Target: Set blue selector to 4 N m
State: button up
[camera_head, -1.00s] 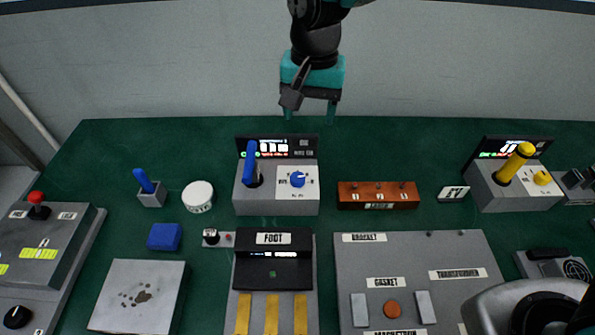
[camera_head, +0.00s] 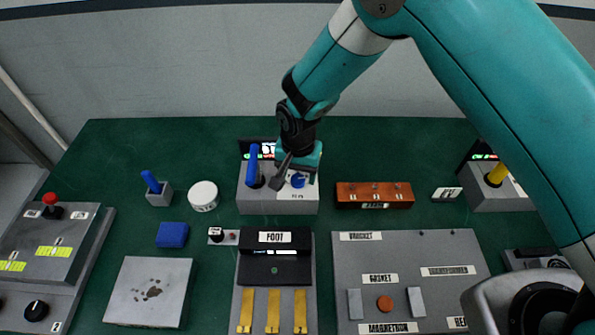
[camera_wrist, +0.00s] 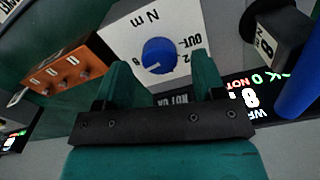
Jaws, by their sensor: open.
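The blue selector (camera_head: 298,181) is a round knob on the white plate of a grey box (camera_head: 265,203) near the table's middle. In the wrist view the blue selector (camera_wrist: 158,52) lies between and just beyond my two teal fingertips. Its short pale mark points to the lower left in that view. "N m", "OUT" and a "2" show on the plate around it; other marks are hard to read. My gripper (camera_head: 299,176) is over the knob, open and empty; it also shows in the wrist view (camera_wrist: 162,72). I cannot tell whether a finger touches the knob.
A blue lever (camera_head: 253,166) stands on the same box, left of my gripper. A lit display (camera_wrist: 250,98) is behind the box. An orange-brown block (camera_head: 375,195) with several small knobs is to the right. A yellow lever (camera_head: 497,175) is partly hidden by my arm.

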jog(key=shift+f, duration=0.9)
jog(key=shift+c, duration=0.4)
jog(key=c, duration=0.8)
jog(key=shift+c, duration=0.2)
